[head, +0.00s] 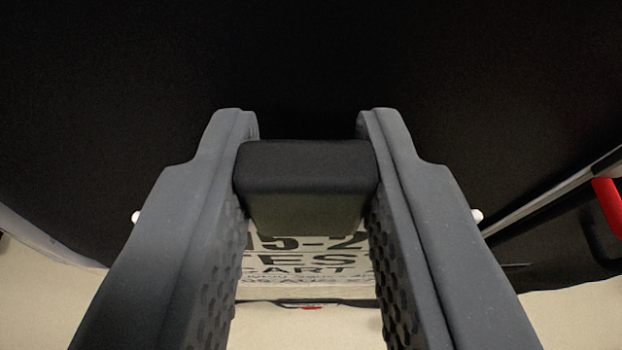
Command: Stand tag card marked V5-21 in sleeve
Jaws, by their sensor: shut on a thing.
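My gripper (307,150) is shut on the black block-like grip of a tag card (305,262). The card's white printed face shows below the grip, between the two fingers. Parts of its bold black print read like "5-2", with "ES" and "CART" on lower lines. The fingers hide both sides of the print, so the full mark cannot be read. I cannot make out a sleeve in this view.
A large black cover (300,60) fills the top and both sides of the view. At the right are a grey rail (545,208) and a red part (608,205). Pale floor (575,315) shows along the bottom. A thin dark bar (345,302) lies below the card.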

